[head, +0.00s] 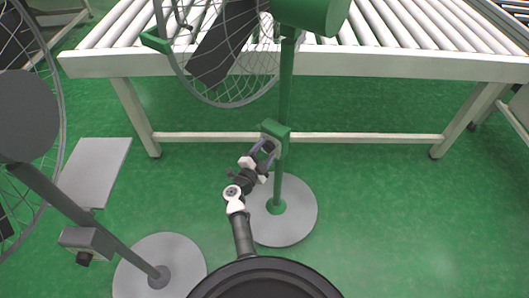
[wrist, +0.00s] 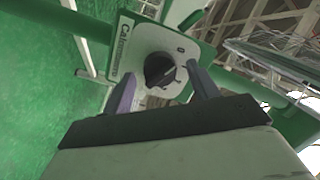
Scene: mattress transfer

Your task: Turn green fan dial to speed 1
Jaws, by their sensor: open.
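The green fan has a green pole (head: 285,85), a round grey base (head: 300,222) and a wire cage at the top. Its green control box (head: 275,131) sits partway up the pole. In the wrist view, the box's pale face plate carries a dark round dial (wrist: 160,69) with a printed 0 and other marks. The dial's setting is hard to read. My gripper (head: 264,148) is at the box; its two fingers (wrist: 161,90) are open, one on either side of the dial. I cannot tell whether they touch it.
A roller conveyor (head: 400,66) with pale legs stands behind the green fan. A grey fan with a round base (head: 190,262) and a control box (head: 86,240) stands at the left. The green floor (head: 400,220) at the right is clear.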

